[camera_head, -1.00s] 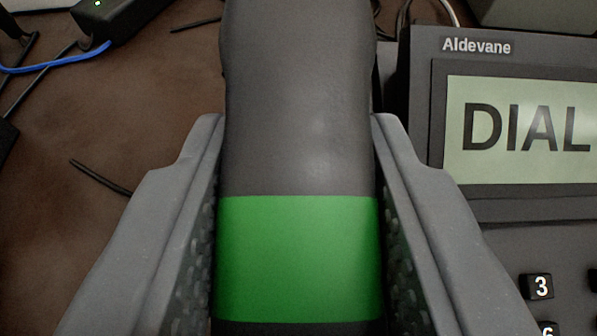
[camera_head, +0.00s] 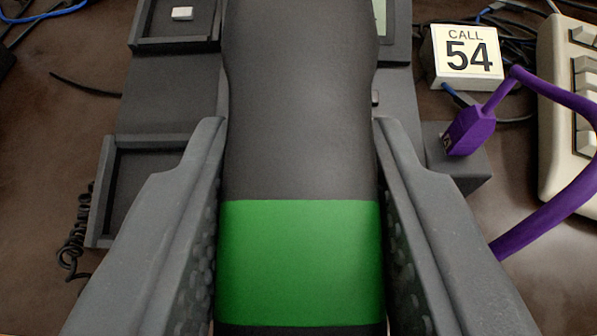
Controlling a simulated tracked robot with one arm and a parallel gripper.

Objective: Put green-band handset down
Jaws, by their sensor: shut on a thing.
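The dark grey handset with a green band (camera_head: 300,262) fills the middle of the view, running from bottom to top. My gripper (camera_head: 300,175) is shut on it, one finger pressed on each side. Behind and below the handset is the dark phone base (camera_head: 160,100). Its two recessed cradle wells show at the left: an upper one (camera_head: 165,32) with a small light tab and a lower one (camera_head: 140,180). The handset hides the middle of the base and most of its screen (camera_head: 380,18). I cannot tell the gap between handset and base.
A white sign block reading "CALL 54" (camera_head: 467,57) stands right of the phone. A purple cable (camera_head: 548,220) plugs into a small dark box (camera_head: 465,178). A beige keyboard (camera_head: 570,110) is at the right edge. A coiled cord (camera_head: 72,235) lies left. Brown tabletop (camera_head: 50,130) is mostly clear there.

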